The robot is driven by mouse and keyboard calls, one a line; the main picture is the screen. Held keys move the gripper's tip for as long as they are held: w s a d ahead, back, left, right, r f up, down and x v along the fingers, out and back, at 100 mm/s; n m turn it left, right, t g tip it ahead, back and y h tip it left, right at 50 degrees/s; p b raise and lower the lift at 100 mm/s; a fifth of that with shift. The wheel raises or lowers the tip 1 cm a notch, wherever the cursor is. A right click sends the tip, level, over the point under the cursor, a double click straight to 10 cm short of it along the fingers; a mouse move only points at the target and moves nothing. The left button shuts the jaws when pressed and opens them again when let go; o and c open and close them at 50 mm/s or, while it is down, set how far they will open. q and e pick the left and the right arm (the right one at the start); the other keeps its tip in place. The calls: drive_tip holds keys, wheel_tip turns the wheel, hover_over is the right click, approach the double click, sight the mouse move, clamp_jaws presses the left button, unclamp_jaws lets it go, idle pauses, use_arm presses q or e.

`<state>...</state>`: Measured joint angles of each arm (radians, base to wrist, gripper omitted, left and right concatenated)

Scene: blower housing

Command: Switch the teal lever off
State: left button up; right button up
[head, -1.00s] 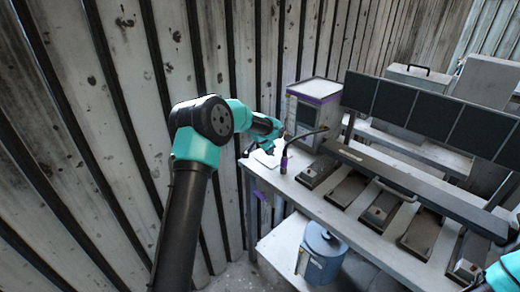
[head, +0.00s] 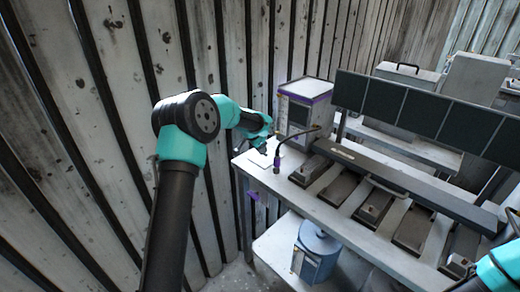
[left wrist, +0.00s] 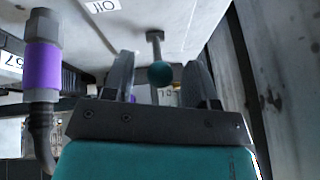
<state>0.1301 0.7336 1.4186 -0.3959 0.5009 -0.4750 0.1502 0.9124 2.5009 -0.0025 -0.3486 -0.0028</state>
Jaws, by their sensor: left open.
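The teal lever (left wrist: 160,73), a teal ball on a grey metal stem, shows in the left wrist view. It hangs from a pale panel, between the fingertips of my left gripper (left wrist: 158,75). The jaws are open, with a visible gap on both sides of the ball. In the head view my left gripper (head: 262,144) is over the left end of the workbench (head: 345,218), and I cannot make out the lever there. Only a teal part of my right arm shows at the lower right; its gripper is out of view.
A hose with a purple collar (left wrist: 42,66) is left of the gripper in the left wrist view. A white box with a purple band (head: 305,110) stands beyond the gripper. Dark panels (head: 420,110) stand along the bench back. A blue-grey canister (head: 318,250) is below.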

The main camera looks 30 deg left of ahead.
use_arm(q)
drive_tip(key=v, duration=1.4)
drive_tip(key=shift+s+r, duration=0.15)
drive_tip(key=shift+r, duration=0.25)
drive_tip(key=shift+a, duration=0.1)
